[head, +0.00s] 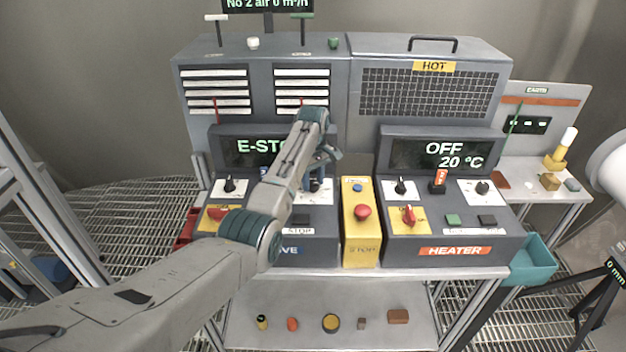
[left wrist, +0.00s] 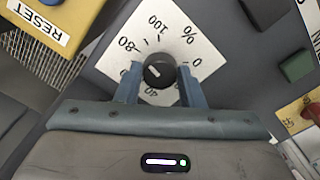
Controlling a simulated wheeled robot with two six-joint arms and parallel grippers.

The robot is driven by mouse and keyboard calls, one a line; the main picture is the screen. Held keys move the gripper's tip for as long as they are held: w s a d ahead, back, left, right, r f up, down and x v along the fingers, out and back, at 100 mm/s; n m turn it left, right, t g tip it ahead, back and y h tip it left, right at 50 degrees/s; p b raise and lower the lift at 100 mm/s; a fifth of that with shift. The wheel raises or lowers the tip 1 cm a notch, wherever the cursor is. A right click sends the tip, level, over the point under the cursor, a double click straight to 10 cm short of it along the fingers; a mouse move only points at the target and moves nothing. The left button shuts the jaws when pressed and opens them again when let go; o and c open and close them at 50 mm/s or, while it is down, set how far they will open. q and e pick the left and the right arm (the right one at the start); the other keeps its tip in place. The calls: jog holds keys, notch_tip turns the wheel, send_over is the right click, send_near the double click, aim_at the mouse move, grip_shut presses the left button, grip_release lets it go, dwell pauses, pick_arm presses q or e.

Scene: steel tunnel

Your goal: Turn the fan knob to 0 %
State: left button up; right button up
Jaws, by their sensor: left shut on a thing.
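The fan knob (left wrist: 159,70) is a round black knob on a white square dial plate (left wrist: 176,22) in the left wrist view. The dial shows 0, %, 100, 80 and 40; the other marks are hidden by my fingers. A short white mark on the knob seems to point to the lower left, away from the 0. My left gripper (left wrist: 158,88) is shut on the knob, one blue finger on each side. In the head view my left gripper (head: 316,180) reaches down to the right part of the left console (head: 240,215), and its arm covers part of that console.
The left console's display (head: 250,147) reads E-STO, the rest hidden. A yellow stop box (head: 361,235) with a red button stands beside it. The heater console (head: 455,235) reads OFF, 20 °C. A teal bin (head: 532,262) hangs at the right. Small items lie on the lower shelf (head: 360,340).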

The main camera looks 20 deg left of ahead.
pick_arm(q)
jog(key=n, duration=0.5)
jog(key=shift+w+r+n, duration=0.1)
jog(key=shift+r+n, duration=0.15)
jog(key=shift+n, duration=0.15)
jog(key=n, duration=0.9)
jog(key=shift+n, duration=2.3)
jog(key=shift+r, duration=0.1)
jog(key=o, duration=0.8)
jog(key=shift+o, duration=1)
jog(key=shift+f, duration=0.2)
